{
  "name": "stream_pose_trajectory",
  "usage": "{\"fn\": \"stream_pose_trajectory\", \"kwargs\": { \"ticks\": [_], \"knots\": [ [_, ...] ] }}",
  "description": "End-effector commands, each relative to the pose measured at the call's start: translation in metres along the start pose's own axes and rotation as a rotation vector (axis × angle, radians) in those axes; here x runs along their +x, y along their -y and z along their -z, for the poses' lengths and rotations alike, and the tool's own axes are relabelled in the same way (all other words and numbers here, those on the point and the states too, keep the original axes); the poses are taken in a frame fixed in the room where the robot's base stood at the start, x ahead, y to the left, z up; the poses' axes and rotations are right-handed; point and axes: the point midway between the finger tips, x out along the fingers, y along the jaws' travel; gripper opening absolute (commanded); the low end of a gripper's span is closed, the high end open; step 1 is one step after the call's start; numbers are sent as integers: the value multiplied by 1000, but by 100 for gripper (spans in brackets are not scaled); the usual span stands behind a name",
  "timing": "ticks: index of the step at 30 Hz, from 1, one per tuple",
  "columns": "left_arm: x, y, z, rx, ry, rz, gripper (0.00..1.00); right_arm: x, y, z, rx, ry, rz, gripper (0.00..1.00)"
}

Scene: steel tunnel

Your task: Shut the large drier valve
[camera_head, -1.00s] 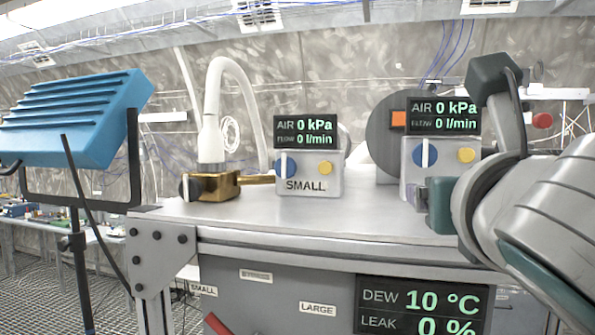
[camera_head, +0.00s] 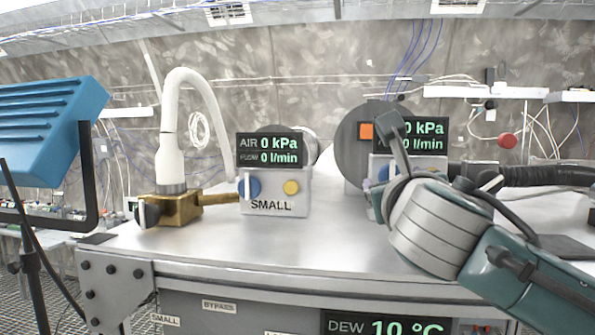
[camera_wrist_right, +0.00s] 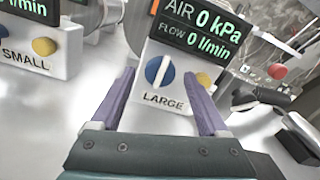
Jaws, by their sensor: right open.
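The valve on the box marked LARGE (camera_wrist_right: 165,103) is a round blue knob (camera_wrist_right: 151,71) with a white bar, in the middle of the right wrist view. The bar stands about upright relative to the box face. My right gripper (camera_wrist_right: 160,78) is open, with one purple finger on each side of the knob's lower front. I cannot tell whether the fingers touch it. In the head view my right arm (camera_head: 435,225) hides most of this box; its display (camera_head: 425,128) shows 0 kPa and 0 l/min. My left gripper is not in view.
A matching SMALL box (camera_head: 275,192) with blue knob (camera_head: 250,187) and yellow button stands to the left. A brass valve block (camera_head: 170,207) with a white hose is farther left. The steel top (camera_head: 300,248) is clear in front. A yellow button (camera_wrist_right: 204,79) sits beside the LARGE knob.

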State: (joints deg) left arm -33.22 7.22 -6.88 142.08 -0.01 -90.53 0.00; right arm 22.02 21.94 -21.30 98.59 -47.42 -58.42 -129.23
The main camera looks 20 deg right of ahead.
Motion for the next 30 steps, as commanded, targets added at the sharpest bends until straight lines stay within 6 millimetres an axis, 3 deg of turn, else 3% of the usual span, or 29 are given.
{"fn": "stream_pose_trajectory", "kwargs": {
  "ticks": [8,27,30],
  "knots": [
    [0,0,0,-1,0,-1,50,1,0,0,0,0,0,78],
    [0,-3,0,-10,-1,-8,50,1,0,0,0,-1,0,6],
    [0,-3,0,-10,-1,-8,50,1,0,0,0,-1,0,0]
  ]
}}
